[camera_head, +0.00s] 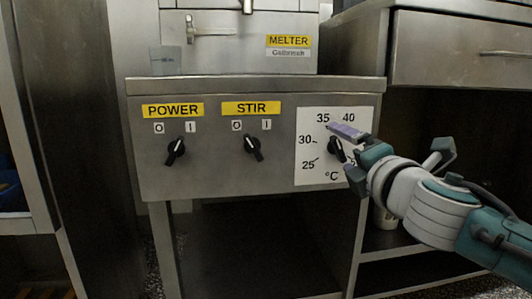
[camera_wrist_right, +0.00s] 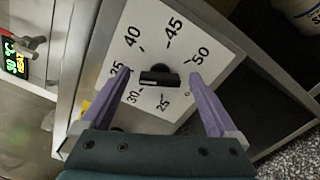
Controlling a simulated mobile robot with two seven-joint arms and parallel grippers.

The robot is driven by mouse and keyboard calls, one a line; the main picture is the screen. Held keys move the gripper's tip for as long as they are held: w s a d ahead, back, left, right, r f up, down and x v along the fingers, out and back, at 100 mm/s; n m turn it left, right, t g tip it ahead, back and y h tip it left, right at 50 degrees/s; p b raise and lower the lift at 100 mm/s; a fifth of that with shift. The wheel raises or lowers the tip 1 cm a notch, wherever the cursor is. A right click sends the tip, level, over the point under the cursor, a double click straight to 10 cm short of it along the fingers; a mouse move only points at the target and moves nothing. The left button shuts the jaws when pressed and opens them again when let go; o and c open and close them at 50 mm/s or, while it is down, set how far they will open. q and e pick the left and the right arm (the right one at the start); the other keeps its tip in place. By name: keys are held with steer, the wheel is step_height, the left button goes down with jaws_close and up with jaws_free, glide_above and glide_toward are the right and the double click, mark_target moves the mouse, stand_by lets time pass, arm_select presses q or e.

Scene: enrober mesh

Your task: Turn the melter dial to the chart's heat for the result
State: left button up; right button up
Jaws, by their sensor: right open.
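The melter dial (camera_head: 335,149) is a black knob on a white scale plate (camera_head: 311,175) marked 25, 30, 35, 40 and more in °C. The plate also shows in the right wrist view (camera_wrist_right: 150,28), with 45 and 50 legible. My right gripper (camera_wrist_right: 160,75) is open, its purple fingers on either side of the knob (camera_wrist_right: 158,78), with small gaps seen. In the head view the right gripper (camera_head: 347,155) partly covers the dial and the plate's right side. Which mark the knob points to is unclear. My left gripper and any heat chart are not seen.
POWER (camera_head: 175,150) and STIR (camera_head: 253,147) knobs sit left on the same panel. A yellow MELTER label (camera_head: 289,41) is above. In the wrist view a lit display (camera_wrist_right: 16,58) appears to read 30 °C HEAT. A drawer unit (camera_head: 460,50) stands at right.

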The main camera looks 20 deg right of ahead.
steer(key=p+v, duration=0.2)
steer(key=v, duration=0.7)
steer(key=shift+s, duration=0.2)
steer(key=s+r+m+g+h+p, duration=0.1)
steer(key=s+r+m+g+p, duration=0.2)
steer(key=r+p, duration=0.6)
steer(key=s+r+m+g+p, duration=0.1)
steer(key=s+r+m+p, duration=0.35)
steer(key=p, duration=0.65)
steer(key=s+r+m+g+h+p, duration=0.1)
steer(key=r+m+g+p, duration=0.3)
steer(key=r+p, duration=0.55)
steer(key=s+a+r+m+g+y+p, duration=0.2)
steer(key=s+a+r+p, duration=0.25)
steer(key=r+p, duration=0.45)
steer(key=s+a+r+m+g+y+p, duration=0.25)
steer(key=s+r+p, duration=0.35)
steer(key=p, duration=0.5)
steer(key=s+a+r+m+g+y+p, duration=0.15)
steer(key=s+a+r+p, duration=0.3)
steer(key=r+p, duration=0.5)
step_height(320, 180, up, 36)
steer(key=p, duration=3.7)
steer(key=shift+a+f+m+y, duration=0.2)
steer(key=shift+m+y, duration=0.1)
steer(key=shift+m, duration=0.15)
